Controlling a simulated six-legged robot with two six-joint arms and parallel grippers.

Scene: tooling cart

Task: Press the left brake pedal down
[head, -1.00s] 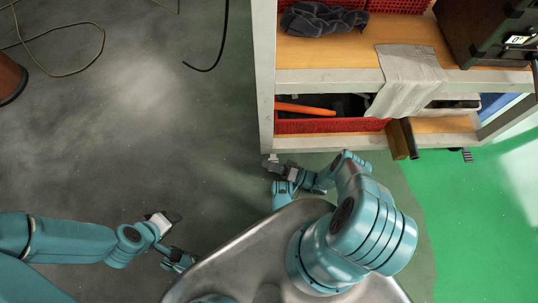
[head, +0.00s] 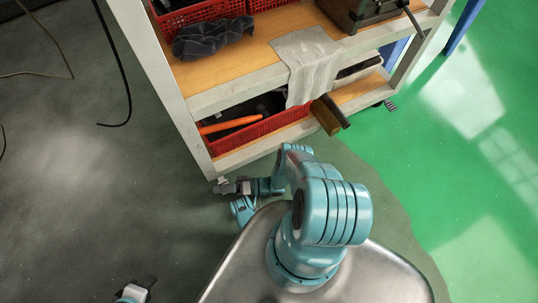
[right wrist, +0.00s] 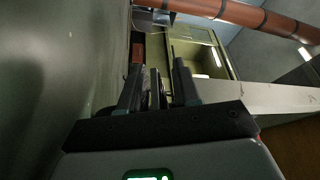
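The cart (head: 190,120) stands ahead of me. At the foot of its near left leg is a small pale grey part (head: 221,181), where the left caster and brake pedal would be; the pedal itself is not clear. My right gripper (head: 224,188) is low over the floor, right at that foot; touching or not, I cannot tell. In the right wrist view my right gripper (right wrist: 157,86) has its fingers apart, with a narrow dark shape between or beyond them that I cannot identify. My left gripper (head: 138,290) shows only partly at the bottom edge, its fingers unclear.
A dark ribbed pedal (head: 390,105) sticks out at the cart's right leg. A grey cloth (head: 305,60) hangs over the upper shelf. A dark-ended brown block (head: 328,115) juts from the lower shelf. A black cable (head: 125,85) lies on the floor left. Floor there is mostly clear.

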